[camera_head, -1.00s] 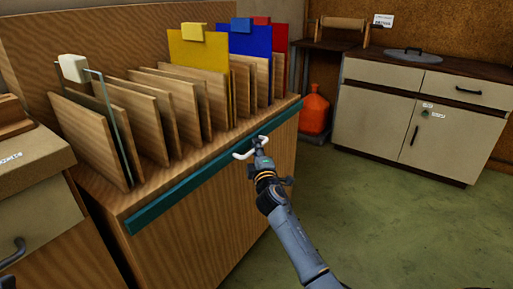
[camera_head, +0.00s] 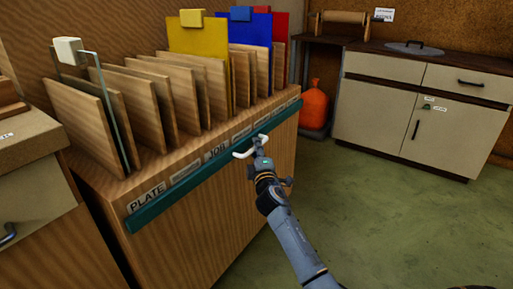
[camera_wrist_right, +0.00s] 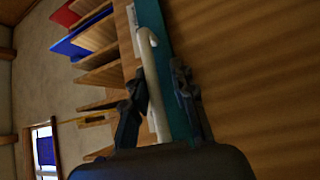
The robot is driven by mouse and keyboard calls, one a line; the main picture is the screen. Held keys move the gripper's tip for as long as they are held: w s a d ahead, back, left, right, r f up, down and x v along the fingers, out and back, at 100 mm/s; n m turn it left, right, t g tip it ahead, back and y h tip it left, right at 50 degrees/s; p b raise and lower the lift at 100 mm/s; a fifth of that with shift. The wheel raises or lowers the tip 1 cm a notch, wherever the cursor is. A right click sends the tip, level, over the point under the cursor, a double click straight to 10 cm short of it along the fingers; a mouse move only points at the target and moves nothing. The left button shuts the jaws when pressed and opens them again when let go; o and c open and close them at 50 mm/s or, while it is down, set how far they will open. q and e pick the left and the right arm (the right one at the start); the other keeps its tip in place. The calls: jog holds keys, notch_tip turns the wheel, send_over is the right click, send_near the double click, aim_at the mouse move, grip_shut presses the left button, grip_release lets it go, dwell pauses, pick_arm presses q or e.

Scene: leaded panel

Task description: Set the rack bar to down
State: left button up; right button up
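The rack bar (camera_head: 190,189) is a long teal strip along the front of the wooden rack. In the head view it sits below a row of labels, with PLATE (camera_head: 147,198) and JOB (camera_head: 216,154) readable. A white hooked handle (camera_head: 244,154) sticks out from the bar. My right gripper (camera_head: 260,147) is at this handle. In the right wrist view, the gripper's dark fingers (camera_wrist_right: 158,85) stand apart on either side of the white handle (camera_wrist_right: 152,75), with the teal bar (camera_wrist_right: 168,45) showing behind. My left gripper is not in view.
Upright wooden boards (camera_head: 145,105), a glass sheet (camera_head: 113,115) and yellow (camera_head: 205,60), blue (camera_head: 250,45) and red sheets stand in the rack. A cabinet (camera_head: 385,110) and an orange bag (camera_head: 316,106) stand behind. Green floor (camera_head: 400,220) is clear at right.

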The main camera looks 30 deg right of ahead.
dwell(0.3)
jog(key=v, duration=1.2)
